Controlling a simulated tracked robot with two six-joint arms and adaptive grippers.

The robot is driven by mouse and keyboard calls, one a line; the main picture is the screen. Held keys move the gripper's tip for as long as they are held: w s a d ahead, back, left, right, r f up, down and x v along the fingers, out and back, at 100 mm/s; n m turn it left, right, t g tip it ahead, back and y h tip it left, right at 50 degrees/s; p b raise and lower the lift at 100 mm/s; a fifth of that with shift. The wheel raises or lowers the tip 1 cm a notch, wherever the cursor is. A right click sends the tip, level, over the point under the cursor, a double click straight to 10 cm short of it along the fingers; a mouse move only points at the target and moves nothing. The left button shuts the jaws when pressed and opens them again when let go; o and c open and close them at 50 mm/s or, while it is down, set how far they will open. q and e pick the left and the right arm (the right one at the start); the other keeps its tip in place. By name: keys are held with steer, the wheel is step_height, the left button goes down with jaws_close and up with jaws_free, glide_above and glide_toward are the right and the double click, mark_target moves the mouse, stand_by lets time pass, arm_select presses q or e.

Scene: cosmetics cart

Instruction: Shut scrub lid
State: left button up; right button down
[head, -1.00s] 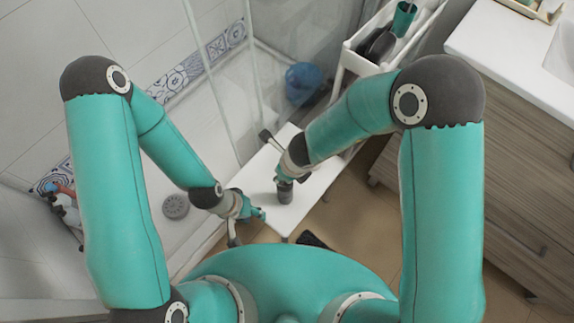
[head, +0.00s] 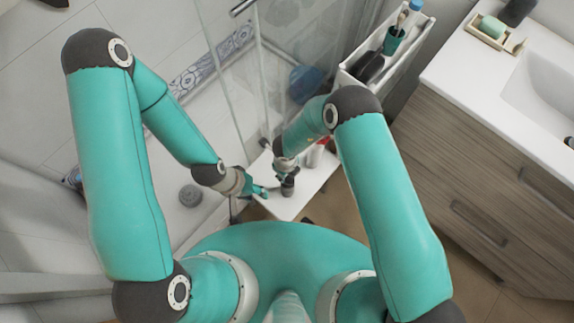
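A small dark cylindrical jar (head: 287,187), which looks like the scrub, stands on the white cart top (head: 290,208). Whether its lid is on is too small to tell. My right gripper (head: 284,169) is directly above the jar, at or very close to its top. Its fingers are partly hidden, so I cannot tell whether it grips anything. My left gripper (head: 257,191) is just left of the jar, over the left side of the cart top. Its fingers look spread, with nothing seen between them.
Red and white items (head: 316,156) stand on the cart behind my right forearm. A white rack (head: 358,88) holding a green cup (head: 394,40) is behind. A glass shower panel is at left, and a wooden vanity (head: 480,170) with a sink is at right.

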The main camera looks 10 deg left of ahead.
steer(key=shift+f+g+h, duration=0.25)
steer(key=shift+g+h, duration=0.05)
steer(key=shift+h, duration=0.1)
steer(key=shift+s+a+b, duration=0.15)
steer(key=shift+a+b, duration=0.05)
steer(key=shift+b, duration=0.2)
steer(key=c, duration=0.8)
jaws_free()
step_height(320, 180, up, 12)
steer(key=a, duration=0.1)
steer(key=shift+w, duration=0.4)
